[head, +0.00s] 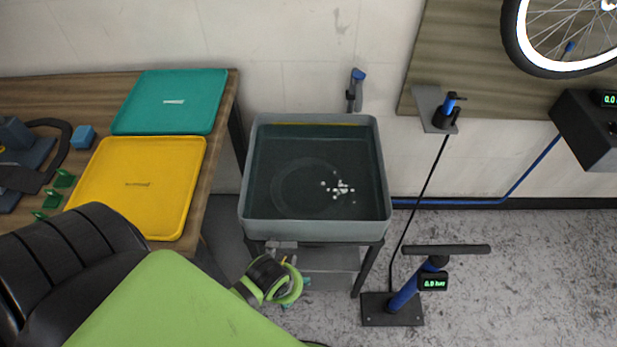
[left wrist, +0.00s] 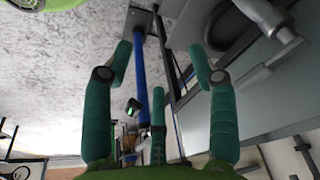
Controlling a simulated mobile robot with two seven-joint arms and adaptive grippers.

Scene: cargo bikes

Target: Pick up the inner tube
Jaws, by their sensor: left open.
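The inner tube (head: 277,190) looks like a faint dark ring lying in the water of a grey tank (head: 316,229). White bubbles show on the water over its right side. My left gripper (head: 297,290) is in front of the tank and lower than its rim, apart from the tube. In the left wrist view its teal fingers (left wrist: 162,65) are spread with nothing between them. The tube cannot be made out in that view. My right gripper is not in view.
A floor pump (head: 405,292) stands right of the tank; its blue post (left wrist: 141,80) shows in the left wrist view. A wooden table with a yellow tray (head: 138,205) and a teal tray (head: 172,118) is on the left. Grey floor is clear at right.

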